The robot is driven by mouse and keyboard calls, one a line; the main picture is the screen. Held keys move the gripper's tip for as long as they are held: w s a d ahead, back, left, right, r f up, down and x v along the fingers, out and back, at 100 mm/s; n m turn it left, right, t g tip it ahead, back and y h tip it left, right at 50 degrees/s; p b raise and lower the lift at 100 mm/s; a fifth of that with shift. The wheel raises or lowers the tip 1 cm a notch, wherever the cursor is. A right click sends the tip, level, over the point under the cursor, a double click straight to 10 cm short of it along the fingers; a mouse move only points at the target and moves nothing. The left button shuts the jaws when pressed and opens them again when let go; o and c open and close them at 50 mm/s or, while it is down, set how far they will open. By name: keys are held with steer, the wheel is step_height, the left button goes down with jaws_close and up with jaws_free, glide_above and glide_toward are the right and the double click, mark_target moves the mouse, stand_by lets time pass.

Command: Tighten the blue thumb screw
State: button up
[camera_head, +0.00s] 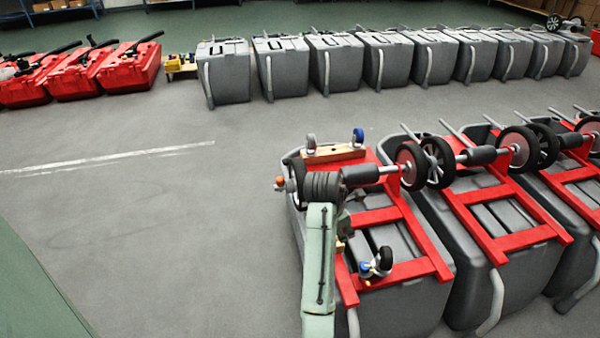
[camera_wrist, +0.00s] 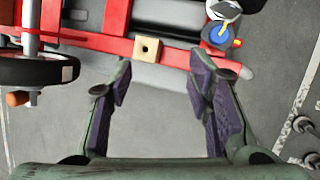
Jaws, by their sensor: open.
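A round blue part with a yellow piece through it, which looks like the blue thumb screw (camera_wrist: 219,35), is at the upper right of the wrist view, by a small caster on the red frame. In the head view, the blue part (camera_head: 365,268) sits at the near end of the closest upturned tank's frame. My gripper (camera_wrist: 165,88) is open and empty, its purple-padded fingers wide apart. The blue part lies beyond the right fingertip, apart from it. In the head view, my green arm mostly hides the gripper.
A small wooden block with a hole (camera_wrist: 148,48) sits on the red frame (camera_wrist: 95,40). A large black wheel (camera_wrist: 38,72) and an orange knob (camera_wrist: 17,98) are at left. More upturned tanks (camera_head: 470,245) stand close at right; grey floor (camera_head: 150,240) at left is clear.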

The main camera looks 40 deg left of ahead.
steer(key=w+a+r+y+b, duration=0.2)
steer(key=a+r+y, duration=0.1)
steer(key=a, duration=0.5)
steer(key=w+a+r+t+y+b, duration=0.1)
steer(key=a+r+y, duration=0.2)
steer(key=a+r, duration=0.3)
steer(key=shift+w+a+r+b, duration=0.15)
steer(key=shift+w+a+b, duration=0.2)
steer(key=shift+a, duration=0.6)
